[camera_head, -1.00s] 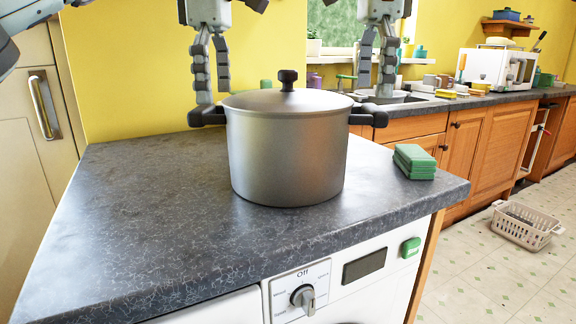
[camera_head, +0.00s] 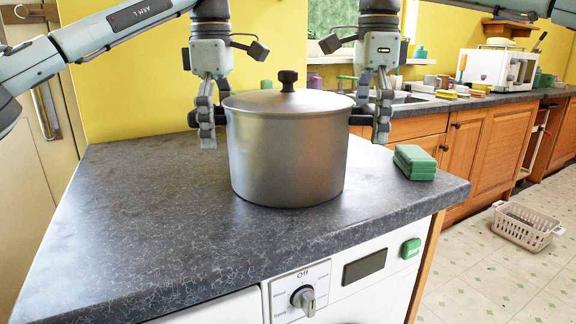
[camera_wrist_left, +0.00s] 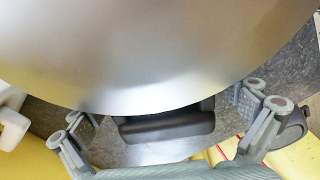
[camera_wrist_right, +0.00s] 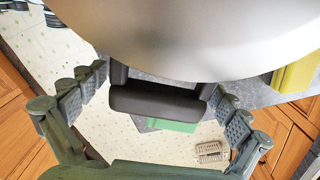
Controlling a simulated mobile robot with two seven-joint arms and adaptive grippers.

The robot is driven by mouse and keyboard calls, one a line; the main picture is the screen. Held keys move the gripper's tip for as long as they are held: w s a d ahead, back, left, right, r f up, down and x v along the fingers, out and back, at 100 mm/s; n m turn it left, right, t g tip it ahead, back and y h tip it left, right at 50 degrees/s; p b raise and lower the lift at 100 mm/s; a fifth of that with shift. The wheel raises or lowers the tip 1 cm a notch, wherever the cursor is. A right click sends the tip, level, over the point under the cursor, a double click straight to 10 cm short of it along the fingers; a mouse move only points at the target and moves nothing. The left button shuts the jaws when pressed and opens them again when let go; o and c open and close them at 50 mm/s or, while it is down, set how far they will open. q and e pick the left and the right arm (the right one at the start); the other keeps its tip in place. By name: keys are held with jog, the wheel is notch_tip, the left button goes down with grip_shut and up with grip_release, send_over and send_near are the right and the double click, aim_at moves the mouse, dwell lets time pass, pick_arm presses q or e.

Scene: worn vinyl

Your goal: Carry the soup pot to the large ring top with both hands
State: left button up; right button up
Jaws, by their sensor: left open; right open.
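The steel soup pot (camera_head: 287,155) stands upright on the dark counter, its lid (camera_head: 287,101) on, with a black knob and a black handle on each side. My left gripper (camera_head: 208,135) is at the pot's left handle; in the left wrist view the handle (camera_wrist_left: 166,124) lies between its spread fingers. My right gripper (camera_head: 381,130) is at the right handle; in the right wrist view that handle (camera_wrist_right: 157,103) lies between its open fingers. Both grippers are open. I cannot make out the large ring top.
Green sponges (camera_head: 414,162) lie on the counter right of the pot. The dark counter (camera_head: 140,215) is clear at left and front. A white appliance with a dial (camera_head: 304,297) is below. A basket (camera_head: 525,226) is on the floor at right.

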pick_arm(q)
jog(key=shift+f, duration=0.4)
pick_arm(e)
jog(key=shift+f, duration=0.4)
pick_arm(q)
jog(key=shift+c, duration=0.2)
pick_arm(e)
jog(key=shift+c, duration=0.2)
pick_arm(q)
jog(key=c, duration=2)
pick_arm(e)
jog(key=c, duration=2)
pick_arm(q)
jog(key=shift+r, duration=0.15)
pick_arm(e)
jog(key=shift+r, duration=0.1)
